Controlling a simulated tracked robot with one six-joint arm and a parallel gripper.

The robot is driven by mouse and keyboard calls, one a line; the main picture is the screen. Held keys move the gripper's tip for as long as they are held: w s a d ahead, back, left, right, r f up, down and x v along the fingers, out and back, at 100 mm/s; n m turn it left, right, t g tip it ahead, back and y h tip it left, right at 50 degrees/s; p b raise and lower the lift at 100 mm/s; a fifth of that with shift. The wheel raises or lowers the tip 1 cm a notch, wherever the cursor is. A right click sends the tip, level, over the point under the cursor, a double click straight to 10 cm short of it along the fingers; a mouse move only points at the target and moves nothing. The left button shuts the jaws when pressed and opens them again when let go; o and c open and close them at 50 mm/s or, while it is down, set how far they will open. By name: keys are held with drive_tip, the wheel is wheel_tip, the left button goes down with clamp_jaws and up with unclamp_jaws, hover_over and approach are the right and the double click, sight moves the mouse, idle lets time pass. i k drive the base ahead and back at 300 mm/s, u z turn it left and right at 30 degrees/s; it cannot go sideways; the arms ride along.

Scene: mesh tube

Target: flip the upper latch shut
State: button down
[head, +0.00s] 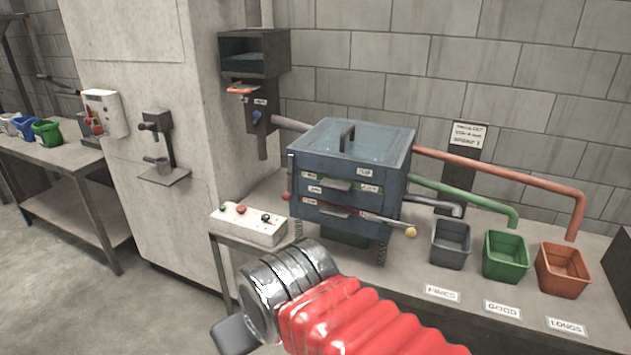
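A blue-grey box of stacked decks (350,165) stands on the bench at the centre, with a clear lid and a dark handle on top. Its front has several small labels. A grey latch-like handle (337,184) sits on the upper front, and another grey piece (335,211) sits below it. Which one is the upper latch, and whether it is open or shut, is too small to tell. My gripper (235,335) shows only as a dark part at the lower left of my arm, in front of the bench and apart from the box. Its fingertips are not clear.
A lever with a yellow knob (410,231) sticks out at the box's front right. A white control box (248,225) stands left of it. Grey (450,245), green (506,256) and orange (562,270) bins stand right under pipes. A concrete pillar (150,75) rises at left.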

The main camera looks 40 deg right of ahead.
sight(286, 196)
drive_tip(key=z, duration=0.9)
drive_tip(key=k, duration=1.3)
drive_tip(key=u, duration=0.3)
drive_tip(key=i, duration=0.7)
drive_tip(key=u, duration=0.6)
drive_tip(key=i, duration=1.3)
drive_tip(key=z, duration=0.3)
